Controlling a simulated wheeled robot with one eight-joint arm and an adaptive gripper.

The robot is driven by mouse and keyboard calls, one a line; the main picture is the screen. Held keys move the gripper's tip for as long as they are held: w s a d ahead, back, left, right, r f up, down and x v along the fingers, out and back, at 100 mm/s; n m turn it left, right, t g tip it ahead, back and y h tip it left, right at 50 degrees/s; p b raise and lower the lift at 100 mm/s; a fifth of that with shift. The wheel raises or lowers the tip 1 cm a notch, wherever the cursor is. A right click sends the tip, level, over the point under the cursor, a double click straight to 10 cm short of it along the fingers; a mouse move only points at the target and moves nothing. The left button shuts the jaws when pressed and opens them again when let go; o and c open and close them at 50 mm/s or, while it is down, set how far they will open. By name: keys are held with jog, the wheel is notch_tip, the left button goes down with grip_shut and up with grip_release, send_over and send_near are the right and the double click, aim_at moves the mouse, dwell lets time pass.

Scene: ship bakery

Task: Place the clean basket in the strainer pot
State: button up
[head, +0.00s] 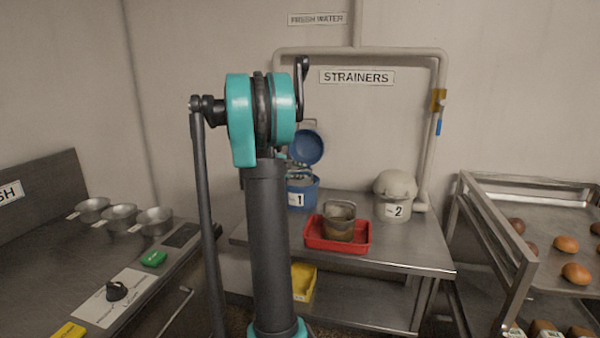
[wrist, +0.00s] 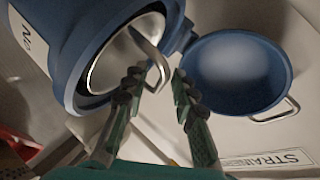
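The blue strainer pot marked 1 (head: 303,194) stands on the steel table, with its round blue lid (head: 307,147) swung open behind it. In the wrist view the pot (wrist: 75,50) has a shiny metal basket (wrist: 115,62) inside its mouth, with a bent handle (wrist: 153,55) sticking out. My gripper (wrist: 164,84) is open, its fingertips apart at the handle's end. I cannot tell whether a finger touches the handle. In the head view my arm hides the gripper and part of the pot. A brownish basket (head: 339,225) sits in a red tray (head: 318,241).
A white pot marked 2 (head: 392,208) with a domed cover stands right of the tray. A yellow bin (head: 303,280) is on the lower shelf. A pipe frame (head: 437,120) rises behind the table. A rack of buns (head: 540,240) is at right, a counter with metal cups (head: 119,216) at left.

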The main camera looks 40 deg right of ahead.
jog(key=shift+r, duration=0.1)
jog(key=shift+a+r, duration=0.15)
jog(key=shift+a, duration=0.15)
jog(key=v, duration=1.1)
jog(key=shift+s+a, duration=0.1)
jog(key=shift+a, duration=0.05)
dwell(0.5)
